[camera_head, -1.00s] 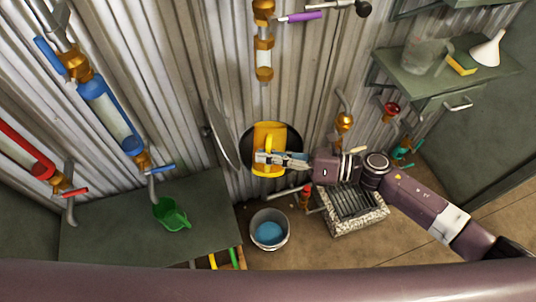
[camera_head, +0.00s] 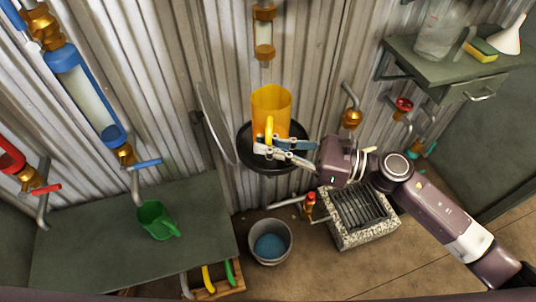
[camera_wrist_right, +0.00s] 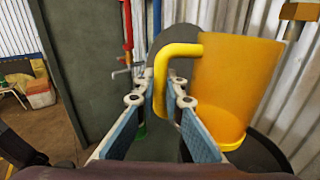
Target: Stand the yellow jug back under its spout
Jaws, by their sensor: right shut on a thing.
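The yellow jug (camera_head: 270,108) is upright over a round black stand (camera_head: 249,160) against the corrugated wall. In the head view it lies below a brass-ended clear tube (camera_head: 264,35). My right gripper (camera_head: 270,149) is shut on the jug's yellow handle (camera_head: 269,129). The right wrist view shows the jug (camera_wrist_right: 237,80) at the right and its handle (camera_wrist_right: 160,85) between the blue finger pads (camera_wrist_right: 160,120). The jug's base is at the black stand; I cannot tell whether it fully rests there. My left gripper is not in view.
A bucket (camera_head: 270,243) and a grated drain box (camera_head: 358,215) are on the floor. A grey disc (camera_head: 217,124) on the wall is close left of the stand. A shelf (camera_head: 460,72) holds bottle, sponge and funnel.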

